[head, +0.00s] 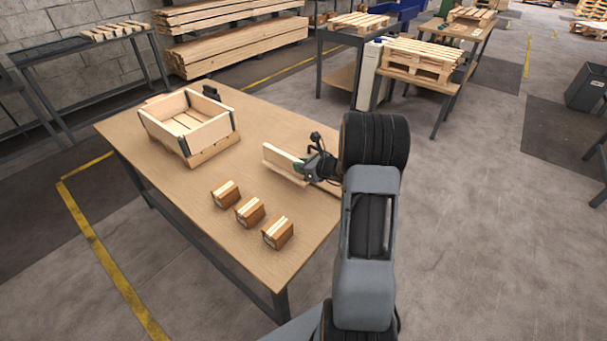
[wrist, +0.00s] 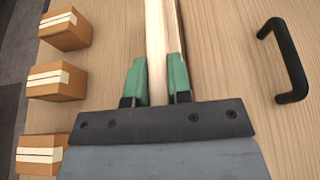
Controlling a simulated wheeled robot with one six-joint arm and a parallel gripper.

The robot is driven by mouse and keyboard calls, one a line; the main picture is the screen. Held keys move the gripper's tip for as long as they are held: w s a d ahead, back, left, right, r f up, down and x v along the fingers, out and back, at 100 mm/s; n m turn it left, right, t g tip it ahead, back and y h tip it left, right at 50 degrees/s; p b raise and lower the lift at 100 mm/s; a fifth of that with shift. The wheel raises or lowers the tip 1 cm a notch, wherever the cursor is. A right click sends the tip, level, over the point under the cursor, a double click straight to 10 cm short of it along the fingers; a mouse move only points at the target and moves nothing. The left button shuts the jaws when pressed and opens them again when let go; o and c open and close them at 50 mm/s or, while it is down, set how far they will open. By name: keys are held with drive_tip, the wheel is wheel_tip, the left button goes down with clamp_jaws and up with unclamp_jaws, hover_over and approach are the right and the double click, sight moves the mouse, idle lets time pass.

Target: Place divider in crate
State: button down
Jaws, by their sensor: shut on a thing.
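The divider (head: 284,161) is a pale wooden board near the right side of the table. My gripper (head: 304,168) is shut on it near its right end. In the wrist view the divider (wrist: 159,35) runs up between the green fingertips of my gripper (wrist: 156,82). I cannot tell whether it touches the table. The crate (head: 186,121) is an open pale wooden box with dark corner brackets at the far left of the table. It sits on a wooden base, and the divider is apart from it, to its right.
Three small cardboard boxes with pale strips stand in a row near the table's front edge, the middle one (head: 250,211) among them. A black handle (wrist: 286,60) is right of the gripper. The table (head: 180,187) is clear between crate and divider.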

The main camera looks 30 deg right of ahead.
drive_tip(key=shift+s+d+f, duration=0.1)
drive_tip(key=shift+d+f, duration=0.05)
drive_tip(key=shift+f, duration=0.75)
drive_tip(key=shift+d+f, duration=0.1)
drive_tip(key=shift+f, duration=0.8)
drive_tip(key=shift+f+b, duration=0.2)
drive_tip(key=shift+b, duration=0.15)
drive_tip(key=c, duration=1.1)
unclamp_jaws()
drive_tip(key=shift+o, duration=0.2)
